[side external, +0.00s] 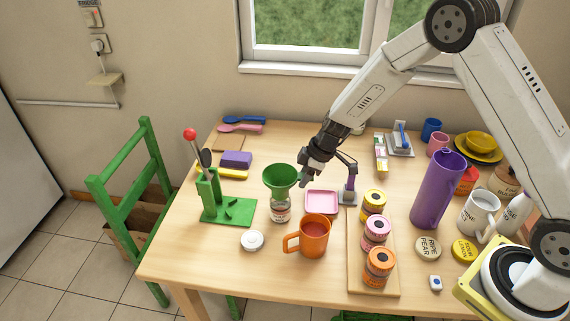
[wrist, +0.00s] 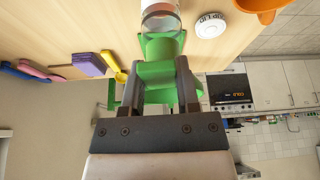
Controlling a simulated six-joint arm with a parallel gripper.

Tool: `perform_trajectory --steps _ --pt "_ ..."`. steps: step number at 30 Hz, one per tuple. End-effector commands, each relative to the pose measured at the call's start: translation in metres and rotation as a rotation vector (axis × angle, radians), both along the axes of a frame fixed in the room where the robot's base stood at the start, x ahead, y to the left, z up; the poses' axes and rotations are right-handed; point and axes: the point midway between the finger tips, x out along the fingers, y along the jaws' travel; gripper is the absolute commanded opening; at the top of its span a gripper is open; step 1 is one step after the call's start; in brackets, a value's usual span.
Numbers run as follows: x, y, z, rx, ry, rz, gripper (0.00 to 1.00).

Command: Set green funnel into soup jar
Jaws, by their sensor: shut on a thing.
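The green funnel (side external: 281,178) is upright over the soup jar (side external: 280,212), a small clear jar with a label. Its spout meets the jar's mouth; I cannot tell how deep it sits. My gripper (side external: 304,181) is at the funnel's right side and shut on it. In the wrist view, the fingers of my gripper (wrist: 158,78) are on either side of the green funnel (wrist: 157,72), and the jar (wrist: 160,20) shows beyond it at the top edge. The white jar lid (side external: 252,240) lies on the table in front; it also shows in the wrist view (wrist: 210,25).
An orange mug (side external: 313,238) stands close in front right of the jar. A green lever stand (side external: 228,210) is to the left. A pink tray (side external: 322,202) lies right, then a wooden board (side external: 356,270) with several small jars. A purple jug (side external: 437,190) stands farther right.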

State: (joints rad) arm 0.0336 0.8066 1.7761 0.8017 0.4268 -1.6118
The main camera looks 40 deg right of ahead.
Motion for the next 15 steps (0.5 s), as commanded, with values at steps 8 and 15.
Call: perform_trajectory --steps 8,15 --pt "0.0001 0.0000 -0.0003 0.000 0.000 0.000 0.00" --pt "0.0001 0.0000 -0.0035 0.000 0.000 0.000 0.00"
